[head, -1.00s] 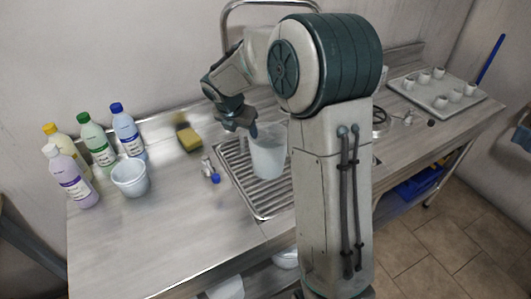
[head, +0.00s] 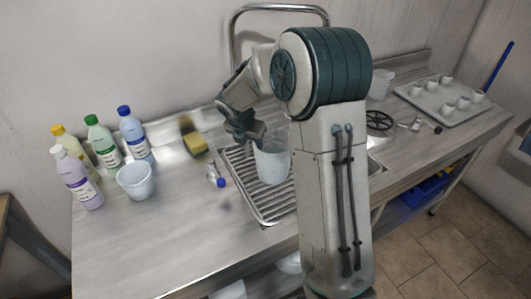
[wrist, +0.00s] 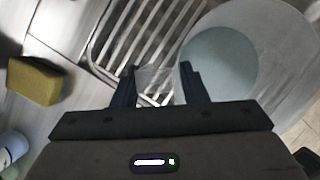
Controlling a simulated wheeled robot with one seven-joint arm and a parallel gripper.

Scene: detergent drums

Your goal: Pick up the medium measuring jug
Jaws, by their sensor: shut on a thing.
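The measuring jug (head: 272,162) is a translucent, pale whitish vessel at the ribbed draining rack. I cannot tell whether its base touches the rack. My gripper (head: 246,136) is at its upper left side, shut on its handle. In the wrist view my fingers (wrist: 158,74) stand on either side of the clear handle (wrist: 155,78), and the jug's round body (wrist: 275,50) fills the right side, with a pale blue-grey disc inside. A smaller pale jug (head: 134,181) stands on the left of the counter. Another pale vessel (head: 381,84) is partly hidden behind my arm.
Several detergent bottles (head: 135,137) stand at the back left. A yellow sponge (head: 195,144) and a small blue-tipped item (head: 217,178) lie left of the rack (head: 246,180). A tall tap (head: 233,45) arches behind. A tray (head: 447,103) of cups sits far right. The front left counter is clear.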

